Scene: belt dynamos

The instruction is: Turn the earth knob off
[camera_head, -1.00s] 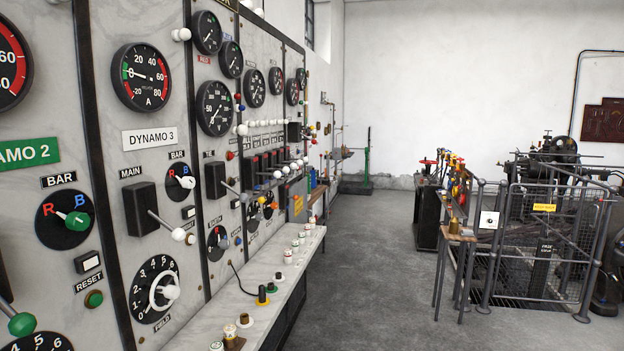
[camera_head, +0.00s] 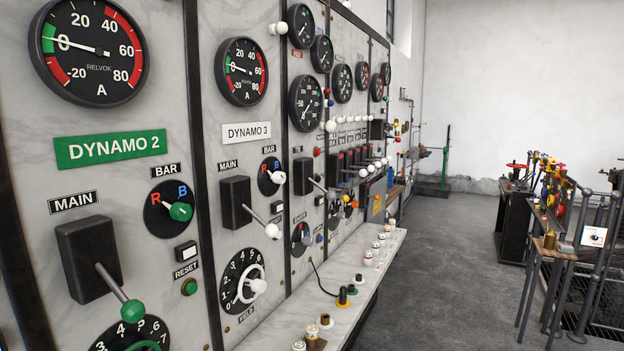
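A small dark round knob (camera_head: 301,238) sits low on the marble panel, right of the Dynamo 3 column. The label above it is too small to read surely, so I cannot tell whether it is the earth knob. Its setting is also unclear. A white-handled BAR knob (camera_head: 271,177) with R and B marks and a white FIELD knob (camera_head: 243,281) are on the Dynamo 3 panel. A green BAR knob (camera_head: 169,209) is on the Dynamo 2 panel. My gripper is not in view.
A shelf (camera_head: 375,275) with several small fittings runs along the foot of the panels. The MAIN levers (camera_head: 120,295) stick out from the wall. Grey floor (camera_head: 450,270) is open to the right. A stand (camera_head: 552,252) and railings are at the far right.

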